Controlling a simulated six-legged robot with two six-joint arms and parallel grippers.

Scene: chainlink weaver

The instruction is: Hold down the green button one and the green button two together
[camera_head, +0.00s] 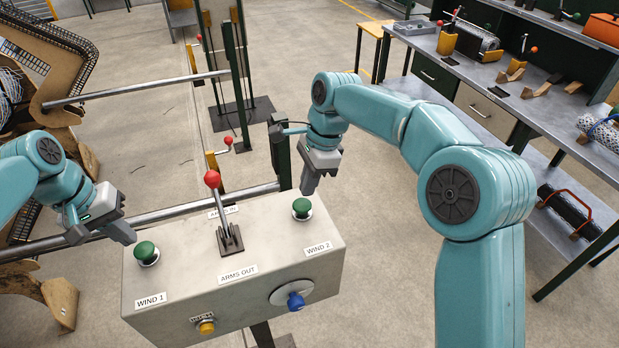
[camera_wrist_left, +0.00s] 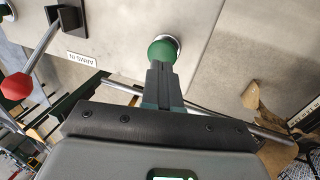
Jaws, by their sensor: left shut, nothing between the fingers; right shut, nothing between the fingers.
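Green button one (camera_head: 147,253) is a domed cap on the left top of the grey control box, above the WIND 1 label. Green button two (camera_head: 302,207) is on the right top, above WIND 2. My left gripper (camera_head: 131,237) is shut and empty, its tips just behind and left of button one. In the left wrist view the shut fingers (camera_wrist_left: 163,68) point at button one (camera_wrist_left: 163,49) and overlap its near edge; I cannot tell whether they touch. My right gripper (camera_head: 308,189) is shut and empty, tips just above and behind button two; contact is unclear.
A red-knobbed lever (camera_head: 212,180) stands between the buttons on the control box (camera_head: 180,289). A blue knob (camera_head: 296,300) and a yellow button (camera_head: 206,327) are on its front. Metal rails and a post stand behind. A workbench (camera_head: 470,68) is at the right.

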